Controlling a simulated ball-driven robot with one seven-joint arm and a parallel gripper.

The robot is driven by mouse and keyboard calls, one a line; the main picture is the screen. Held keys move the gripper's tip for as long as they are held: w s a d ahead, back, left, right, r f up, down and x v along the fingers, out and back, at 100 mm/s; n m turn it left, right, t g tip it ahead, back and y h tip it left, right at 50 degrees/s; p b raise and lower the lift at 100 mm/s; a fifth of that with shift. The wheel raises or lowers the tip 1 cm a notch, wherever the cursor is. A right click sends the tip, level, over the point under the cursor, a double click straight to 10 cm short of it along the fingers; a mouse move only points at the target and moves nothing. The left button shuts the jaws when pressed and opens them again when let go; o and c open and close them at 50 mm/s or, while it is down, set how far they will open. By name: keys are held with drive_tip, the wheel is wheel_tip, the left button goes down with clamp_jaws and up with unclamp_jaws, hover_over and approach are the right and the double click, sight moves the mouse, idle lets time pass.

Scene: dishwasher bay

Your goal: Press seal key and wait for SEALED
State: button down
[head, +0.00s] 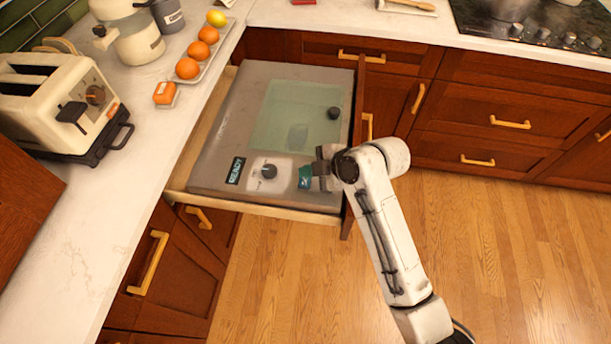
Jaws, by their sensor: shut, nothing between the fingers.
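A grey sealing appliance (225,125) with a greenish clear window (290,108) sits in the pulled-out drawer (270,209). Its small dark display (235,171) reads READY. A dark dial (268,171) is set on a white plate to the right of the display. A teal key (304,179), which I take for the seal key, is right of the dial. My gripper (318,176) is shut and empty at the key's right edge. It hides part of the key's right side, and I cannot tell whether it touches the key.
A toaster (62,105), a cream pot (135,38) and a tray of oranges (210,50) stand on the left counter. The cooktop (540,25) is at the back right. Wooden cabinets surround the drawer. The wooden floor (500,260) at the right is clear.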

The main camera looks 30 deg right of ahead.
sight(309, 179)
drive_tip(key=shift+f+b, duration=0.3)
drive_tip(key=shift+f, duration=0.15)
idle(0.6)
idle(0.4)
drive_tip(key=shift+r+p, duration=0.8)
drive_tip(key=shift+r, duration=0.1)
wheel_tip(309, 179, up, 5)
drive_tip(key=p, duration=0.4)
idle(0.7)
